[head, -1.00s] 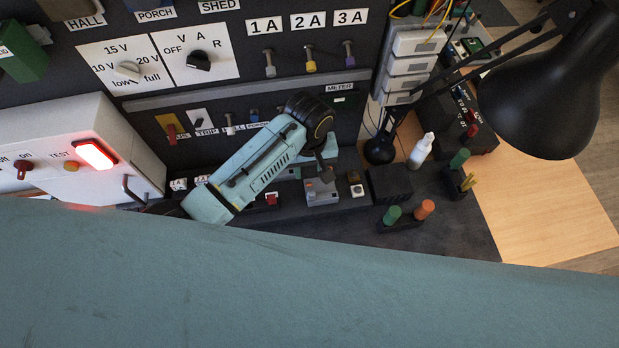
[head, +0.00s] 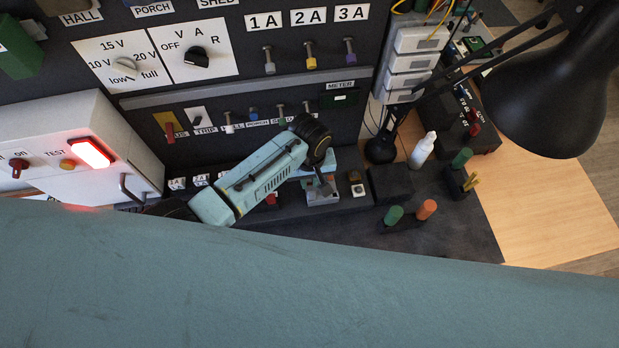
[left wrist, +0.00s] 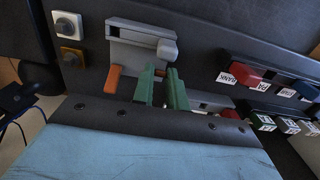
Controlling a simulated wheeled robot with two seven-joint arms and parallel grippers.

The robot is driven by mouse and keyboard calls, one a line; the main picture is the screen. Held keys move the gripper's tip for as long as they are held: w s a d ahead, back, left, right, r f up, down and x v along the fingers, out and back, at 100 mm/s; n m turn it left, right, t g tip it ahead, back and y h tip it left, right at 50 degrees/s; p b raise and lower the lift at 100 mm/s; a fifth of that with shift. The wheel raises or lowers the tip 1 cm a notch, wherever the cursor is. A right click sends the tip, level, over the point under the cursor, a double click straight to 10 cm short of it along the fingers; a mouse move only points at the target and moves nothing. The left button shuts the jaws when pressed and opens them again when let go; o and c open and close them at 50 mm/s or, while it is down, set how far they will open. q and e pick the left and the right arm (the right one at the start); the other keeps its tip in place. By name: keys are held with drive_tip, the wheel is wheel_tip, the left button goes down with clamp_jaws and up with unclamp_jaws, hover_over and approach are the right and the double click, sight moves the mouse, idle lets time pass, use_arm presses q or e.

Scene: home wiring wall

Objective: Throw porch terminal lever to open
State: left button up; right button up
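In the left wrist view, a grey terminal block (left wrist: 138,50) with a rounded grey end piece stands just beyond my left gripper (left wrist: 162,74). An orange lever-like tab (left wrist: 112,80) is to the left of the fingers. The two green fingers are apart, and I see nothing held between them. In the head view my left gripper (head: 324,188) points down at a small grey block (head: 322,198) on the dark bench ledge and partly hides it. I cannot read a porch label on this block. My right gripper is not in view.
A row of small labelled levers, one marked PORCH (head: 257,122), is on the panel behind my arm. A black block (head: 390,184), a white bottle (head: 422,151) and green and orange pegs (head: 426,209) stand to the right. A black lamp (head: 550,95) hangs at the upper right.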

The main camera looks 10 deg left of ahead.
use_arm(q)
clamp_jaws()
drive_tip(key=shift+w, duration=0.1)
drive_tip(key=shift+w+a+r+g, duration=0.15)
drive_tip(key=shift+w+g, duration=0.1)
drive_tip(key=shift+g, duration=0.35)
drive_tip(key=shift+w+a+g+h, duration=0.1)
drive_tip(key=shift+w+g+h, duration=0.25)
drive_tip(key=shift+g, duration=0.35)
drive_tip(key=o, duration=0.7)
unclamp_jaws()
drive_tip(key=shift+s, duration=0.1)
